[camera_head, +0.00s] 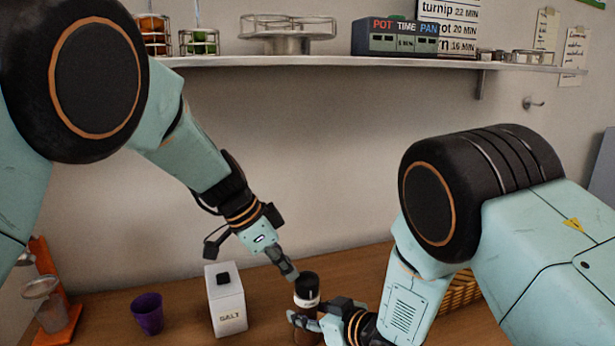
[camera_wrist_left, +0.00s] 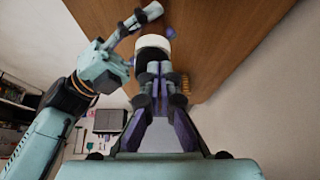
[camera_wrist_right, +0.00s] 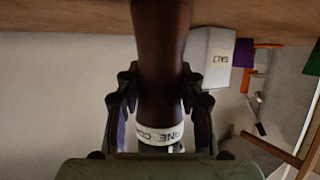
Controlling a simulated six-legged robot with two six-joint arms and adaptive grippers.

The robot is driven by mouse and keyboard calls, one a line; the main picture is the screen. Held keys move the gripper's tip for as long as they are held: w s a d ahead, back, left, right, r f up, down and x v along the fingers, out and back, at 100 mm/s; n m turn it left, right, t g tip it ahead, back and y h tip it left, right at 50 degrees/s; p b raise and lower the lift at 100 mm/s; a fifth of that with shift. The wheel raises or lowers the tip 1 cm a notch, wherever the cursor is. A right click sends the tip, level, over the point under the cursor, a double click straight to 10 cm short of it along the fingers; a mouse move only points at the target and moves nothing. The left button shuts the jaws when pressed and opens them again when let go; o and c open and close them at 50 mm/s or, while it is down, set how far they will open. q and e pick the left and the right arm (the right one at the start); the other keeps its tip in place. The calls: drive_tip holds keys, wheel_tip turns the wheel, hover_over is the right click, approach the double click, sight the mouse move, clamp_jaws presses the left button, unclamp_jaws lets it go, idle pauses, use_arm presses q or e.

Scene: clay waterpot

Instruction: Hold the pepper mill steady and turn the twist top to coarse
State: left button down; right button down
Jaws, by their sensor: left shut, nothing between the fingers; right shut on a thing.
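The pepper mill (camera_head: 307,288) stands on the wooden counter, with a black top and a white band. In the right wrist view its dark brown body (camera_wrist_right: 160,60) runs between my right fingers, and the lettered band (camera_wrist_right: 160,134) is partly readable. My right gripper (camera_head: 306,320) is shut on the mill's body below the band. My left gripper (camera_head: 292,275) is shut and empty, its fingertips close beside the black top.
A white salt box (camera_head: 227,300) stands left of the mill, with a purple cup (camera_head: 148,313) beyond it. An orange stand with a glass vessel (camera_head: 50,305) is at far left. A wicker basket (camera_head: 458,292) sits behind my right arm. A shelf (camera_head: 350,61) crosses the wall above.

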use_arm(q)
drive_tip(key=shift+s+d, duration=0.1)
drive_tip(key=shift+s, duration=0.5)
drive_tip(key=shift+s+d, duration=0.25)
drive_tip(key=shift+s, duration=0.15)
drive_tip(key=shift+a, duration=0.15)
idle(0.4)
drive_tip(key=shift+s+a, duration=0.2)
wheel_tip(320, 180, up, 6)
idle(0.5)
wheel_tip(320, 180, down, 6)
drive_tip(key=w+a, duration=0.1)
drive_tip(key=w, duration=0.1)
drive_tip(key=shift+w, duration=0.3)
idle(0.6)
